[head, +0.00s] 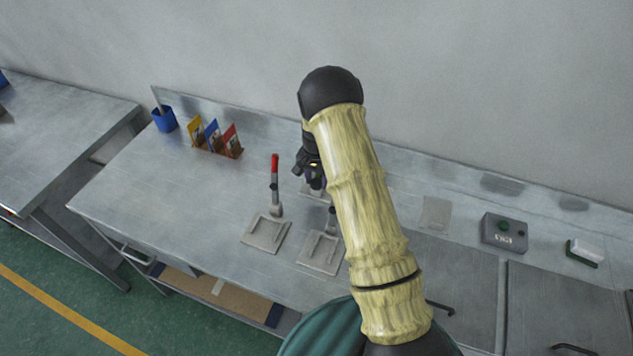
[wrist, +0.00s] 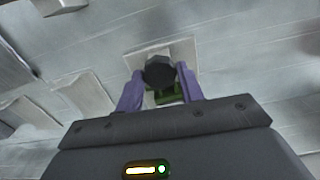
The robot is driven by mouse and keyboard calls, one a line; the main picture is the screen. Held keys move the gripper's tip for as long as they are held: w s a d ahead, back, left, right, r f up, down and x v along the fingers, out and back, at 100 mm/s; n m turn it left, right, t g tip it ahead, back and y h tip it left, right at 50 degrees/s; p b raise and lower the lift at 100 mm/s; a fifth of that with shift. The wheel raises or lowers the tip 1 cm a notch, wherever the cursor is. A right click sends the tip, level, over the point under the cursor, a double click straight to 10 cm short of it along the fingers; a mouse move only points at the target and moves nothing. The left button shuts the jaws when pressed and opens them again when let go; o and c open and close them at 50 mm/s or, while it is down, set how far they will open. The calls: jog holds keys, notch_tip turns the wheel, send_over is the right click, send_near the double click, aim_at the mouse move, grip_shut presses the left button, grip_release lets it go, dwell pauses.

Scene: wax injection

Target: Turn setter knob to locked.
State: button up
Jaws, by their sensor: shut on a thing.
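The setter knob (wrist: 160,71) shows in the wrist view as a dark, faceted head between the two purple fingers of my gripper (wrist: 160,88). My gripper is shut on it. A small green part (wrist: 170,93) sits just below the knob, and a pale plate (wrist: 184,47) lies behind it. My arm and gripper hide the knob there. I cannot tell from these frames which setting the knob points to.
A red-handled clamp (head: 275,182) stands upright just left of my gripper. Coloured cards in a holder (head: 217,148) and a blue cup (head: 164,119) stand at the back left. A grey box with a green button (head: 504,230) is to the right. The bench's left front is clear.

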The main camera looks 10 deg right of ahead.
aim_at(316, 182)
jog(key=m, duration=0.4)
jog(key=shift+m+b, duration=0.3)
jog(key=shift+b, duration=0.05)
jog(key=shift+m, duration=2)
jog(key=o, duration=1)
jog(key=shift+a+r, duration=0.1)
jog(key=shift+r, duration=0.25)
notch_tip(316, 182, up, 17)
jog(key=b, duration=0.3)
jog(key=shift+f, duration=0.1)
